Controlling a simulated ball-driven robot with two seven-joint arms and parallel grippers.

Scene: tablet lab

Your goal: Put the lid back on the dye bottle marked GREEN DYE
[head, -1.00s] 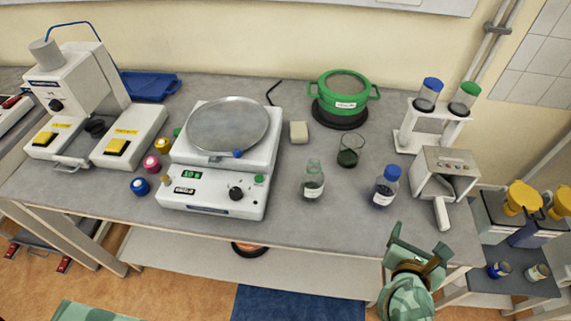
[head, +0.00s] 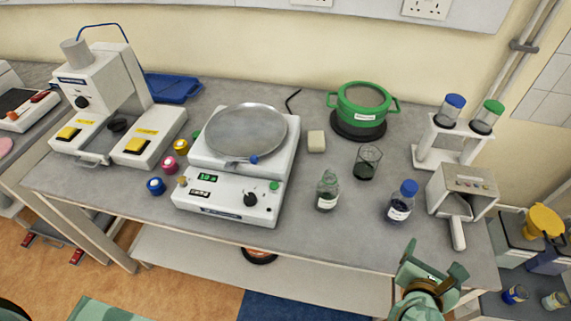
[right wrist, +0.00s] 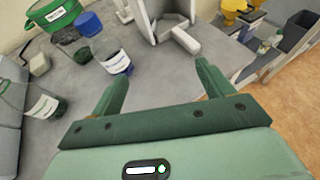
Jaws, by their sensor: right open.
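An open clear bottle (head: 326,194) with a white label and dark contents stands upright on the bench, right of the balance; its wording is too small to read. It also shows at the left of the right wrist view (right wrist: 42,104). A small green round piece (head: 274,186) is at the balance's front right, and another green piece (head: 195,135) shows beside its left edge; I cannot tell whether either is the lid. My right gripper (head: 432,262) is open and empty at the bench's front edge, right of and nearer than the bottle. My left gripper is out of view.
A blue-capped bottle (head: 400,203) stands between the open bottle and my right gripper. A beaker (head: 367,163), a green pot (head: 361,104), a rack (head: 447,133) and a metal box with a chute (head: 462,190) stand around. The balance (head: 237,175) fills the middle.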

